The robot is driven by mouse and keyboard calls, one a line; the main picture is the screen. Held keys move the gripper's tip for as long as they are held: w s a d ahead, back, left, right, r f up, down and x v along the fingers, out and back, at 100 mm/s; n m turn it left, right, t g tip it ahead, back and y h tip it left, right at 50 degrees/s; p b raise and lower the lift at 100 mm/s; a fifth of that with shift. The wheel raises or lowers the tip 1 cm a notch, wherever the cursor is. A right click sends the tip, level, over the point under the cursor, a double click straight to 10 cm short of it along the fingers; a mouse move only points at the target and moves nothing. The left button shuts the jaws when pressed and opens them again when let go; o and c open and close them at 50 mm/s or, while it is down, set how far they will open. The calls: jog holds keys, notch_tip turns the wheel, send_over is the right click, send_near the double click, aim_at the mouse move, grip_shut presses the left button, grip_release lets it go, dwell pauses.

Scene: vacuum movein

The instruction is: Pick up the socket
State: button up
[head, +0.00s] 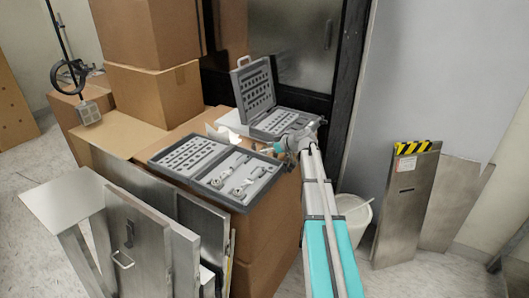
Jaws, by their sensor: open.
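An open grey tool case (185,185) lies on stacked cardboard, with rows of small slots in one half and a few silver tools in the other. A second grey case (255,88) stands open behind it with its lid raised. No single socket can be made out at this size; small round shapes sit in both cases. My gripper (267,150) is at the end of my arm, between the two cases at their right side. It is open, and I see nothing held in it.
Tall cardboard boxes (153,92) rise at the back left. Metal panels (140,240) lean at the front left. A white bucket (354,213) stands on the floor to the right, near a leaning metal panel (405,205) with a yellow-black stripe. A dark-framed door is behind.

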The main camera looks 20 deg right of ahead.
grip_shut()
jog(key=shift+r, duration=0.2)
dwell(0.4)
notch_tip(320, 180, up, 3)
jog(key=p, duration=0.3)
jog(key=s+a+r+p, duration=0.3)
jog(key=s+r+p, duration=0.6)
jog(key=s, duration=0.4)
jog(key=shift+s+r+p, duration=0.35)
jog(key=shift+p, duration=0.15)
